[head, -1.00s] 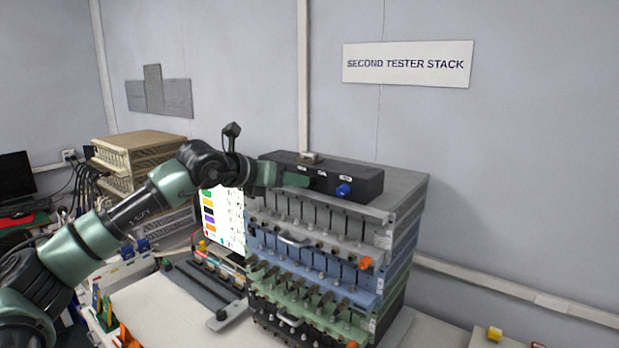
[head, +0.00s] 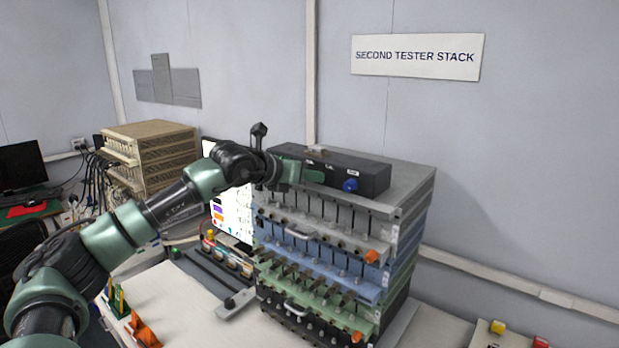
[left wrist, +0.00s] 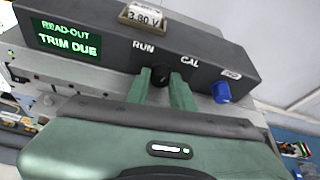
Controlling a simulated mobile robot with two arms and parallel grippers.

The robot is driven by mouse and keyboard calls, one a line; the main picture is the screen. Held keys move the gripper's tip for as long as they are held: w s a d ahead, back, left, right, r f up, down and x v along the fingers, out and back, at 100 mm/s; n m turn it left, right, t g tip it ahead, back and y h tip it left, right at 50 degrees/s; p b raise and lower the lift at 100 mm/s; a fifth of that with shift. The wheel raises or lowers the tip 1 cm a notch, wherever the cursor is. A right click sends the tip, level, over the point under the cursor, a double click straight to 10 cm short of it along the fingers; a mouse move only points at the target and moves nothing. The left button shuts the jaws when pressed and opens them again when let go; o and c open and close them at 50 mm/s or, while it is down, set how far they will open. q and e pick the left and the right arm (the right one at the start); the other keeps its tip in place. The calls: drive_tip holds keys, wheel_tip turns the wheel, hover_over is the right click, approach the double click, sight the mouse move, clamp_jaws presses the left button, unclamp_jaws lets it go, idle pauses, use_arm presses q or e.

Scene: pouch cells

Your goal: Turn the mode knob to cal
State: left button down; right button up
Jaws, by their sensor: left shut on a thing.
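The dark control box (head: 375,181) sits on top of the tester stack. In the left wrist view its front (left wrist: 100,42) carries the words RUN and CAL. The black mode knob (left wrist: 160,77) sits below and between these words. My left gripper (left wrist: 161,84) has its two green fingers shut on the knob, one on each side. Which way the knob points is hidden by the fingers. In the head view the left gripper (head: 308,176) is at the box front and covers the knob. My right gripper is not in view.
A blue knob (left wrist: 221,92) sticks out right of the mode knob; it also shows in the head view (head: 350,185). A green-lit display (left wrist: 68,40) reads TRIM DUE. A small 3.80 V meter (left wrist: 143,15) stands on the box. Tester units (head: 330,255) with clamps lie below.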

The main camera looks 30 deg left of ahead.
use_arm(q)
drive_tip(key=m+b, duration=0.1)
drive_tip(key=b, duration=0.1)
drive_tip(key=y+b, duration=0.1)
drive_tip(key=b, duration=0.1)
drive_tip(key=shift+d+f+m, duration=0.25)
drive_tip(key=shift+f+m, duration=0.05)
drive_tip(key=shift+m, duration=0.1)
drive_tip(key=shift+r+m+y+b, duration=0.3)
drive_tip(key=shift+m+y+b, duration=0.1)
drive_tip(key=shift+m+y, duration=0.15)
drive_tip(key=shift+a, duration=0.1)
drive_tip(key=c, duration=1.2)
unclamp_jaws()
